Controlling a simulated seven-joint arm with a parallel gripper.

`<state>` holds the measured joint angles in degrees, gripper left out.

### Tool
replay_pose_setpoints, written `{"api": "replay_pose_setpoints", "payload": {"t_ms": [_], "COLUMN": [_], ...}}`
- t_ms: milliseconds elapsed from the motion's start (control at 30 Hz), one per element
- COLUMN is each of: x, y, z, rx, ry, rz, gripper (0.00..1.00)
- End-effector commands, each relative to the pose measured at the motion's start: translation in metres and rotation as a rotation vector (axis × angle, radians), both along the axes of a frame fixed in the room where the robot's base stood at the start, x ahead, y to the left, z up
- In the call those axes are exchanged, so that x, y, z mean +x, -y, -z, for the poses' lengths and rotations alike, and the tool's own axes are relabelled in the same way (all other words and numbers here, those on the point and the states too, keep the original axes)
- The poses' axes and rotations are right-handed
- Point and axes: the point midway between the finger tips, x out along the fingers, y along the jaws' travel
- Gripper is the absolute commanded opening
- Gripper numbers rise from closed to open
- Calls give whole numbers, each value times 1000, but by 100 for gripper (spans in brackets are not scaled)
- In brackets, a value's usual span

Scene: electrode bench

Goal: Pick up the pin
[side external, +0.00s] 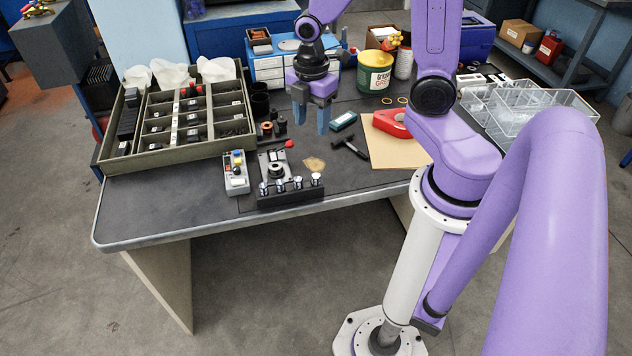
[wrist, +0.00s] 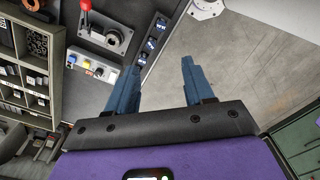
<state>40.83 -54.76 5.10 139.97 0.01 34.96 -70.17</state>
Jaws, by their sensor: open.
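Several small silver-topped pins (side external: 297,182) stand in a row in a black block (side external: 290,198) at the front edge of the bench. I cannot tell which one is the task's pin. In the wrist view the block (wrist: 149,46) shows as a dark strip at the upper middle, with the pins small on it. My gripper (side external: 311,115) hangs above the bench, behind and above the block, with its blue fingers pointing down. In the wrist view my gripper (wrist: 155,72) has its fingers apart, with nothing between them.
A red-knobbed lever fixture (side external: 275,168) sits behind the block, and a button box (side external: 236,172) stands left of it. A compartment tray (side external: 180,150) fills the bench's left. A hammer (side external: 349,146) and red tool (side external: 390,123) lie to the right.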

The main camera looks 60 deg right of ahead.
Motion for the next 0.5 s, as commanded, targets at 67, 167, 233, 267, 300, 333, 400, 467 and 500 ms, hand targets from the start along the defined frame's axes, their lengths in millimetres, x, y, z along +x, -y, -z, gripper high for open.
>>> {"api": "replay_pose_setpoints", "payload": {"t_ms": [67, 167, 233, 267, 300, 333, 400, 467, 500], "x": [2, 2, 2, 1, 1, 1, 1, 1, 0], "y": [3, 4, 4, 4, 4, 4, 4, 4, 4], "z": [3, 10, 18, 22, 28, 32, 41, 48, 53], "rx": [0, -1, -1, -1, -1, -1, -1, -1, -1], "ry": [-1, -4, -5, -5, -6, -6, -6, -5, -6], "rz": [-6, -10, -9, -9, -9, -9, -9, -9, -9], "gripper": [52, 52, 52, 52, 52, 52, 52, 52, 52]}}
